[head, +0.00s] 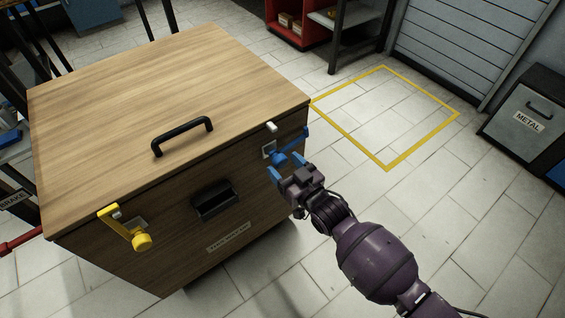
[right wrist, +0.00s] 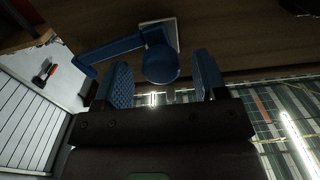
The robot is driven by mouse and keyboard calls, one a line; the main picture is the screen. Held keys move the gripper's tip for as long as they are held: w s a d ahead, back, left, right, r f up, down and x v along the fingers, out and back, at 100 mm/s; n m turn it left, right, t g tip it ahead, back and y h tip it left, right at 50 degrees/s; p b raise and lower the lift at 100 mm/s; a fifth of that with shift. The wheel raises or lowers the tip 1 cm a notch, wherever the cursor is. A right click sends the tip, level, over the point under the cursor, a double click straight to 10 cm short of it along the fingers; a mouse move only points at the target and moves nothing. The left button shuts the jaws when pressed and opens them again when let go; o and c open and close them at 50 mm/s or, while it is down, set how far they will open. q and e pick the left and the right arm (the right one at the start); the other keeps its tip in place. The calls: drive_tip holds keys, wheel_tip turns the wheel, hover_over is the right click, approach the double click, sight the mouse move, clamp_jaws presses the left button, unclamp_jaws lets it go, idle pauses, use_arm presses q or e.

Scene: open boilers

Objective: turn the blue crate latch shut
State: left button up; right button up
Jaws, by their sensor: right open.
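The wooden crate (head: 120,180) stands at the left with its lid down. Its blue latch (head: 279,158) is on the front face near the right corner. The latch arm points up and to the right, to the side of the small white catch (head: 271,127) on the lid edge. My right gripper (head: 279,176) is open and empty, its blue fingertips close to the latch. In the right wrist view, the blue latch's round knob (right wrist: 161,64) is just ahead of the gap between the fingers (right wrist: 165,82), and its arm extends left. I cannot tell whether they touch. My left gripper is out of view.
A yellow latch (head: 128,232) is on the crate's front left, its arm reaching up to the lid edge. A black handle (head: 183,134) stands on the lid. A yellow floor outline (head: 387,166) surrounds clear tiles at right. A bin marked METAL (head: 526,121) stands far right.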

drive_tip(key=shift+w+a, duration=0.4)
drive_tip(key=shift+w, duration=0.1)
drive_tip(key=shift+c, duration=0.3)
clamp_jaws()
